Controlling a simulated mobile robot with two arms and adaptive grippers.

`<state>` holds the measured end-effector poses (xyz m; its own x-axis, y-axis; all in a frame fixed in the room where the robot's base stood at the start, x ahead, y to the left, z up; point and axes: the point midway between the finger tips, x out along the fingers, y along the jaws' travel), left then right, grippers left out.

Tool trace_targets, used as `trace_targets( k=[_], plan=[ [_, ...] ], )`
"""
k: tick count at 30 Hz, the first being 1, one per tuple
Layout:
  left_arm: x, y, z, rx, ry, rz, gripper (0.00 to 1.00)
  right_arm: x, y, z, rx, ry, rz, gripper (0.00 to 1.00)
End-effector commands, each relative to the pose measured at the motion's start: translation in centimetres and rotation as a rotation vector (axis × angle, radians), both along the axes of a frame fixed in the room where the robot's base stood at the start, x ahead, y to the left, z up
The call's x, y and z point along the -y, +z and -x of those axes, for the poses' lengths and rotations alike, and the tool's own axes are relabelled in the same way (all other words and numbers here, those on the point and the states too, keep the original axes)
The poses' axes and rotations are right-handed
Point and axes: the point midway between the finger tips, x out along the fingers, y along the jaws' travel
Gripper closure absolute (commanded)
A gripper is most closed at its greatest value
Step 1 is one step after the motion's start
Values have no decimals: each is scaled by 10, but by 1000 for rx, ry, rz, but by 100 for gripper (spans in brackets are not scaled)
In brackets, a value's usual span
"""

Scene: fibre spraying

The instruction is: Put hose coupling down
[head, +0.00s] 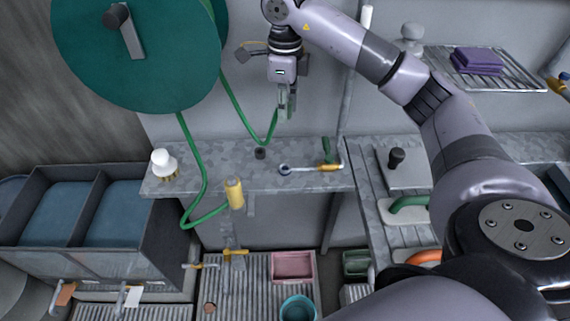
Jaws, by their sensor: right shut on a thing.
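My right gripper (287,112) hangs down above the grey metal shelf (215,177), in front of the wall. It is shut on the end of a green hose (240,112), which loops down from the reel and rises to the fingers. The hose coupling is mostly hidden between the fingers, so its shape cannot be told. The fingers are apart from the shelf. My left gripper is not in view.
A green reel (160,45) fills the upper left. Shelf between these is partly clear.

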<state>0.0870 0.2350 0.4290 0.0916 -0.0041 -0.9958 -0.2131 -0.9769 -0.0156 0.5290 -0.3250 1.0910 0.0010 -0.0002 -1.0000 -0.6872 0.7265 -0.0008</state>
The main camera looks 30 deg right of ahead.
Motion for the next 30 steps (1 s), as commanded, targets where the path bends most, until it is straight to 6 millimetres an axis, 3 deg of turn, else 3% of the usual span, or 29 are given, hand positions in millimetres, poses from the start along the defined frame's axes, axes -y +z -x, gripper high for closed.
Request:
trace_targets(
  k=[13, 30],
  plan=[
    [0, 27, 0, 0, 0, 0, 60, 0, -114, 2, -6, 0, 0, 100],
    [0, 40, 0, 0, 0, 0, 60, 0, -175, 1, -3, 1, 0, 100]
  ],
)
